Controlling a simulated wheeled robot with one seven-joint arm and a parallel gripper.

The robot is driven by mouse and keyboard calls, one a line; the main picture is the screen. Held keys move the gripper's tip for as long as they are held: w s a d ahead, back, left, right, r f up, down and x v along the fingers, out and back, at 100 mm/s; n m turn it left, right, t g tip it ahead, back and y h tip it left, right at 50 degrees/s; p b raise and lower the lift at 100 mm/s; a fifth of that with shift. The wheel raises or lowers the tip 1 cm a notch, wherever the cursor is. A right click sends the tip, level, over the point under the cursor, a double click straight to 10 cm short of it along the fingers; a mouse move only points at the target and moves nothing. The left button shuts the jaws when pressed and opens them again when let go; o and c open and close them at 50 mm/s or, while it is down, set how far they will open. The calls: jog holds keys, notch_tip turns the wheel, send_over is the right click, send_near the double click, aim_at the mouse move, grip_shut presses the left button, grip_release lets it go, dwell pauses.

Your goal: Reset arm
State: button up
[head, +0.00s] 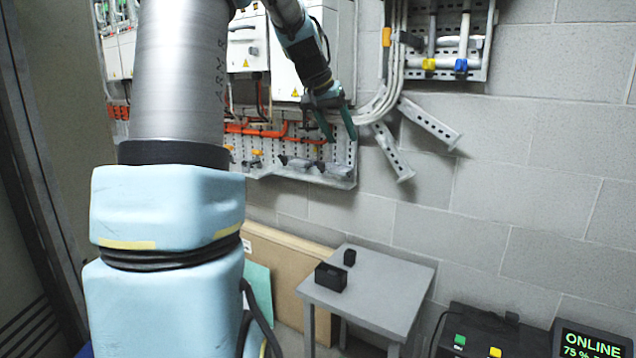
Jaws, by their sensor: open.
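My arm rises large and close on the left of the head view, and its far end reaches out to the upper middle. My gripper (336,135) hangs there with its two green-grey fingers apart and nothing between them. It is in front of the grey perforated panel (340,172) under the white electrical cabinets (247,45). I cannot tell how far the fingers are from the panel. Much of the left part of the cabinets is hidden behind my arm.
A small grey table (385,285) stands below, with a black box (331,277) and a smaller black piece (349,257) on it. Metal brackets (430,122) stick out from the block wall. A dark unit with a screen (592,345) reading ONLINE 75 % is at the lower right.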

jog(key=s+a+f+n+y, duration=0.1)
jog(key=s+a+f, duration=0.3)
jog(key=s+f, duration=0.2)
jog(key=s+a+f+n+g+y+p, duration=0.1)
jog(key=s+a+f, duration=0.3)
jog(key=s, duration=0.7)
jog(key=s+a+f+n+g+y+p, duration=0.1)
jog(key=s+a+f+y, duration=0.1)
jog(key=s+f, duration=0.6)
jog(key=shift+s+a+n, duration=0.3)
jog(key=shift+a+n, duration=0.1)
jog(key=shift+a, duration=0.5)
jog(key=shift+c, duration=0.4)
